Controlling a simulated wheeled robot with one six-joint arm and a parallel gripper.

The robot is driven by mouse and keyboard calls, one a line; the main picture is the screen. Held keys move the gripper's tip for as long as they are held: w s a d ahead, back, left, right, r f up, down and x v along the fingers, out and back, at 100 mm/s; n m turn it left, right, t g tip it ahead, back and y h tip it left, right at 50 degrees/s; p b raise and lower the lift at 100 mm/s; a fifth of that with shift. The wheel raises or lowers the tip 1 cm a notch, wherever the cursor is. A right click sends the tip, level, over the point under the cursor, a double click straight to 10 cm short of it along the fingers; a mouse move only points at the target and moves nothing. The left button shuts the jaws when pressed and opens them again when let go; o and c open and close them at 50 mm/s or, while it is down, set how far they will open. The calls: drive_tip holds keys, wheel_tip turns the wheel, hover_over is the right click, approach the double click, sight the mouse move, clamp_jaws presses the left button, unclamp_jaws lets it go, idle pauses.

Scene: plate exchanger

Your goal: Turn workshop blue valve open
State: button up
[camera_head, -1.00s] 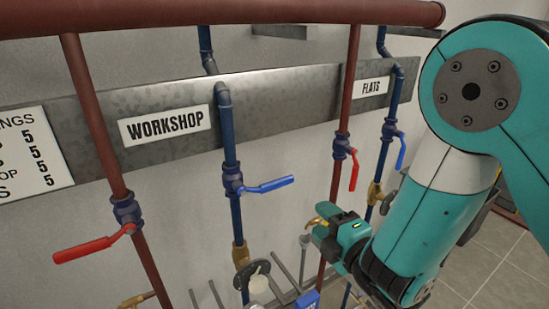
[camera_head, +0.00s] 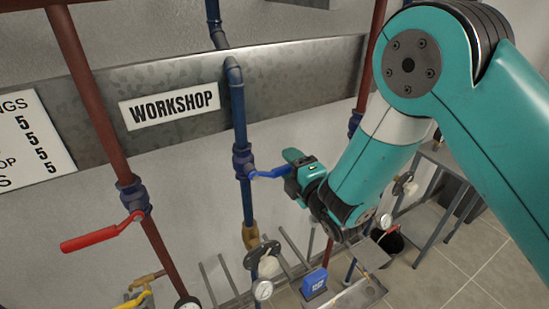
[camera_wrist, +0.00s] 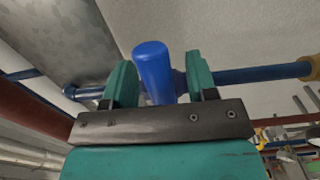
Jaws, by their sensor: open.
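The blue valve (camera_head: 243,160) sits on the vertical blue pipe just right of the WORKSHOP sign (camera_head: 170,107). Its blue lever handle (camera_head: 268,173) points to the right, across the pipe. My gripper (camera_head: 289,166) is at the outer end of this handle and covers its tip. In the wrist view, the blue handle (camera_wrist: 154,72) stands between the two teal fingers of my gripper (camera_wrist: 161,82). The fingers are open, with a gap on the right side of the handle; on the left the gap is small.
A red lever (camera_head: 103,232) sits on the red pipe (camera_head: 92,100) to the left. Another red pipe (camera_head: 371,50) runs behind my arm. Gauges (camera_head: 263,290) and a small blue box (camera_head: 314,283) are below. Floor tiles (camera_head: 450,255) show clear at the lower right.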

drive_tip(key=shift+w+a, duration=0.4)
drive_tip(key=shift+w, duration=0.1)
drive_tip(key=shift+a, duration=0.1)
clamp_jaws()
drive_tip(key=shift+f, duration=0.1)
